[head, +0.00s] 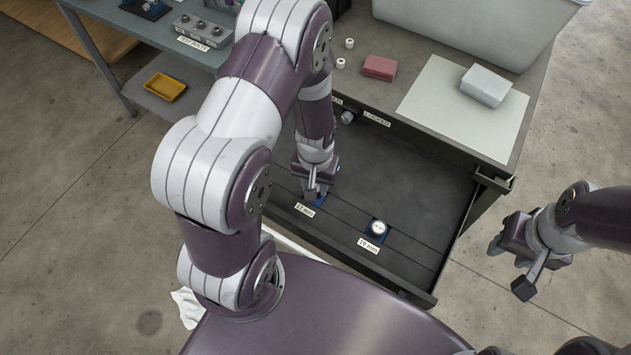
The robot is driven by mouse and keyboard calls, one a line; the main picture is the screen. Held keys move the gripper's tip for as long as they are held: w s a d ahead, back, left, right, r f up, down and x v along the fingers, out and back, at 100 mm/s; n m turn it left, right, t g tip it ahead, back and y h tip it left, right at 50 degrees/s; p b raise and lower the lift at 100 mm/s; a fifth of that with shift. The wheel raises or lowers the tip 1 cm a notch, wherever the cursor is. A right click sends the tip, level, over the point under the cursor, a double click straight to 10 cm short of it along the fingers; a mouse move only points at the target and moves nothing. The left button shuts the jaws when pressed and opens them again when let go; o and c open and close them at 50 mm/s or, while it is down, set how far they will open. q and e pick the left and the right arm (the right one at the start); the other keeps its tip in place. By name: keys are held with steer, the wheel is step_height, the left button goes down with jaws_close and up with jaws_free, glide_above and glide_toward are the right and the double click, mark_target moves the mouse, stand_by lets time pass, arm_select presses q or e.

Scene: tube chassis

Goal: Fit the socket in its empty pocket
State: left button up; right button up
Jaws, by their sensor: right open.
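An open drawer (415,205) with a dark lining holds two blue pockets in its front row. A round white-topped socket (378,228) sits in the right blue pocket (375,239), behind a label that seems to read 19 mm. My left gripper (314,191) reaches down into the drawer at the left blue pocket (320,202), behind a label that seems to read 13 mm. Its fingers cover most of that pocket, so I cannot tell whether a socket is between them or in it. My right gripper (510,268) is open and empty, outside the drawer to the right.
The worktop behind the drawer carries a red block (380,67), a white block (485,85) on a pale sheet (463,122), small white rings (341,63) and a grey bin (470,25). A yellow tray (165,87) lies at left. The drawer's right part is clear.

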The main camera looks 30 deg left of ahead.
arm_select(q)
steer(key=shift+f, duration=0.15)
steer(key=shift+f+b, duration=0.65)
steer(key=shift+f, duration=0.15)
steer(key=o, duration=1.1)
steer(key=shift+r, duration=0.1)
step_height(320, 180, up, 13)
steer(key=shift+f, duration=0.15)
